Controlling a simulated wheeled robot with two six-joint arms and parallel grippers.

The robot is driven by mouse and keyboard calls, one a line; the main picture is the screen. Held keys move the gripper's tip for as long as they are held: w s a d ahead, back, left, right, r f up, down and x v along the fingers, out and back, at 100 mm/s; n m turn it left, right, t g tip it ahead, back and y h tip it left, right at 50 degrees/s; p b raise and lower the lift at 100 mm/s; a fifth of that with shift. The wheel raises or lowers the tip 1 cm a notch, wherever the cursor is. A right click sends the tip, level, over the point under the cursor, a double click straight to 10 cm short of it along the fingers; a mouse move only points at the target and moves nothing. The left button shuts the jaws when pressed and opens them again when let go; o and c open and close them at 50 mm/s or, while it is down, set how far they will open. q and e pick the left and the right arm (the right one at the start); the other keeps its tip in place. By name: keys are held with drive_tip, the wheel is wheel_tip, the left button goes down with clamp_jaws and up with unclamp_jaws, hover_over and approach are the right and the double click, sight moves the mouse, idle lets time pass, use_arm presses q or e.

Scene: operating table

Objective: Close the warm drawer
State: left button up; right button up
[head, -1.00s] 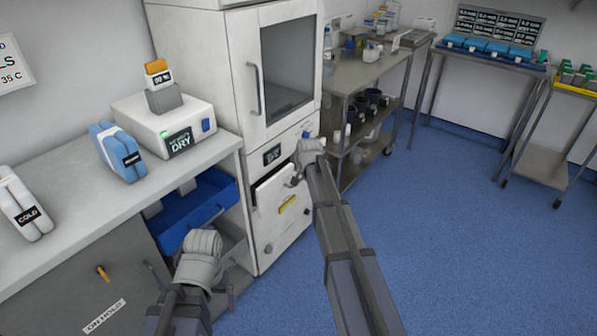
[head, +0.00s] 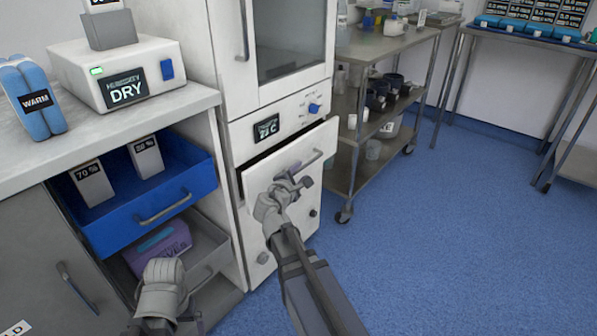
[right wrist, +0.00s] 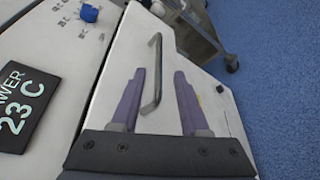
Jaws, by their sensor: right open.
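The warm drawer (head: 320,192) is in the white cabinet under a panel that reads 23 C. It stands partly open, with a dark gap along its top edge. Its front also shows in the right wrist view (right wrist: 125,55). A grey bar handle (head: 312,158) runs along its upper front. My right gripper (head: 293,182) is in front of the drawer front, open and empty. In the right wrist view its two fingers (right wrist: 160,82) point at the drawer front, with the handle (right wrist: 157,75) between them; contact cannot be told. My left gripper (head: 172,315) is low at left, its fingers unclear.
An open blue drawer (head: 125,225) with two labelled boxes juts out at left. Below it, a grey open drawer (head: 205,245) holds a purple box. A wheeled steel cart (head: 385,45) stands right of the cabinet. The blue floor at right is clear.

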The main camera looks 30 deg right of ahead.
sight(306, 166)
drive_tip(key=shift+w, duration=0.1)
drive_tip(key=shift+w+d, duration=0.1)
drive_tip(key=shift+w, duration=0.05)
drive_tip(key=b+x, duration=0.1)
drive_tip(key=x, duration=0.6)
drive_tip(key=shift+d+b, duration=0.25)
drive_tip(key=shift+b, duration=0.05)
clamp_jaws()
idle(1.2)
